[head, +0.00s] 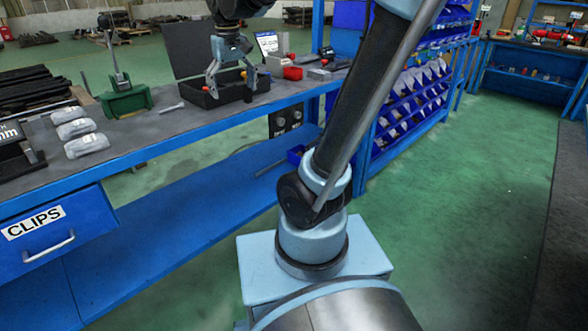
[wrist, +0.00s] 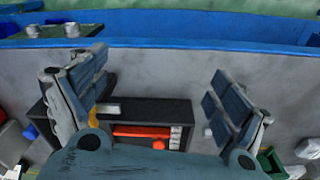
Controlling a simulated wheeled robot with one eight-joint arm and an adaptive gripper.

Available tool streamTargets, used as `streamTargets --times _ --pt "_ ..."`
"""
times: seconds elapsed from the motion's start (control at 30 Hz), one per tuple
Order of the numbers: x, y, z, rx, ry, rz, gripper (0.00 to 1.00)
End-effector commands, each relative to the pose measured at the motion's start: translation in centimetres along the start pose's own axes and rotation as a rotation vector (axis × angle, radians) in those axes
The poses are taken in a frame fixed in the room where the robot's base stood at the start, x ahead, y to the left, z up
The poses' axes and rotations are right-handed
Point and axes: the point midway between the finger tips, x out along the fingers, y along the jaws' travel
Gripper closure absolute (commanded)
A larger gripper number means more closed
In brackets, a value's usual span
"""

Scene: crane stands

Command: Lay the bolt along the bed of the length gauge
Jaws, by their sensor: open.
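The bolt (head: 168,107) is a small grey rod lying on the bench between the green stand and the open black case in the head view. The apparent length gauge (head: 12,140) is a dark device with an "mm" label, cut off at the far left; its bed is not clearly seen. My gripper (head: 231,86) is open and empty above the black case, right of the bolt. In the wrist view its fingers (wrist: 160,100) are wide apart, with the case below. A small pale piece (wrist: 207,132) beside the right finger may be the bolt.
The black case (head: 210,98) has a raised lid behind it; a red-orange item (wrist: 140,131) lies inside. A green stand with an upright lever (head: 126,102) and several grey bags (head: 86,145) stand left of the bolt.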

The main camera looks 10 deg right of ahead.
Motion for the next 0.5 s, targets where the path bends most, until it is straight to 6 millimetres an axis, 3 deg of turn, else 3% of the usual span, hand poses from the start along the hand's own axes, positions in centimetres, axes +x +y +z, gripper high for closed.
streamTargets --times 0.2,0.5 --pt "4.3 4.1 6.9 0.091 0.029 0.002 0.1" --pt "11.4 7.3 15.8 0.209 0.071 0.011 0.1"
